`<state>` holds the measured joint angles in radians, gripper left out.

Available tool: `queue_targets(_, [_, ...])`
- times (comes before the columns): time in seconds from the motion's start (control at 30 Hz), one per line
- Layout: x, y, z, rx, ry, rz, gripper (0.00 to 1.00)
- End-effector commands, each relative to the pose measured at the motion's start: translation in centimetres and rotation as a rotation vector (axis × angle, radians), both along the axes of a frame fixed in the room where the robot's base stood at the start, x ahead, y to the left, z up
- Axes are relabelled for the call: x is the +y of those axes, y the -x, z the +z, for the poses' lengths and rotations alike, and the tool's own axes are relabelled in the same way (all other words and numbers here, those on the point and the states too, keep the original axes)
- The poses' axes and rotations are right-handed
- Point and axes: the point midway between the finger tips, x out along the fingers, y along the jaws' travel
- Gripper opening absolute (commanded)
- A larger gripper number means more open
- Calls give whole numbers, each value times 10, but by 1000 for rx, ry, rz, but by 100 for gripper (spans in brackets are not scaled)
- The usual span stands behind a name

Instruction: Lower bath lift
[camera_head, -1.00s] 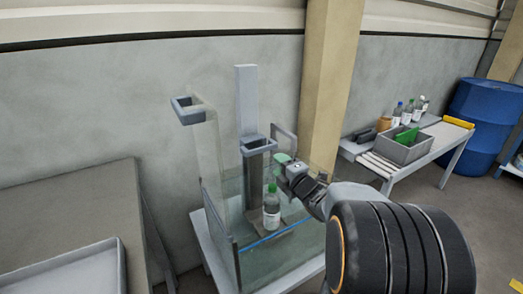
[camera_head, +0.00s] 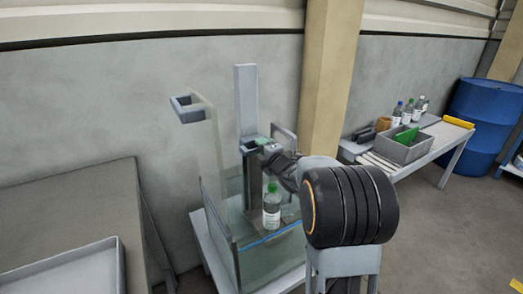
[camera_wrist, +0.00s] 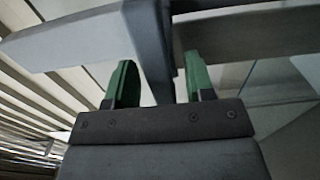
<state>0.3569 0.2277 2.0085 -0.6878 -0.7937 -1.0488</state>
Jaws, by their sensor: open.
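The bath is a clear tank (camera_head: 250,268) on a light table, with a blue line across its front. A tall grey column (camera_head: 246,105) stands behind it, with a grey square lift bracket (camera_head: 247,149) partway up. A bottle with a green cap (camera_head: 271,212) stands upright inside the tank, below the bracket. My gripper (camera_head: 262,142) is at the bracket's right end. In the wrist view my open gripper (camera_wrist: 160,82) has its green fingertips on either side of a grey bar (camera_wrist: 148,40). Whether either finger touches the bar cannot be told.
A second grey square holder (camera_head: 188,108) tops a clear upright at the tank's left. A grey table with a tray (camera_head: 75,275) is at the left. A bench at the right holds a grey crate (camera_head: 403,152) and several bottles. A blue drum (camera_head: 485,110) stands beyond it.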

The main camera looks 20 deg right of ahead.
Motion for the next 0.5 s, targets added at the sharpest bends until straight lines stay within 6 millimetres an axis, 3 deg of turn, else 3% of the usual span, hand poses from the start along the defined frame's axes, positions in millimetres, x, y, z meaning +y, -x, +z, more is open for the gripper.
queue_targets(0.13, [0,0,0,0,0,0,48])
queue_targets(0.5, [0,0,0,0,0,0,13])
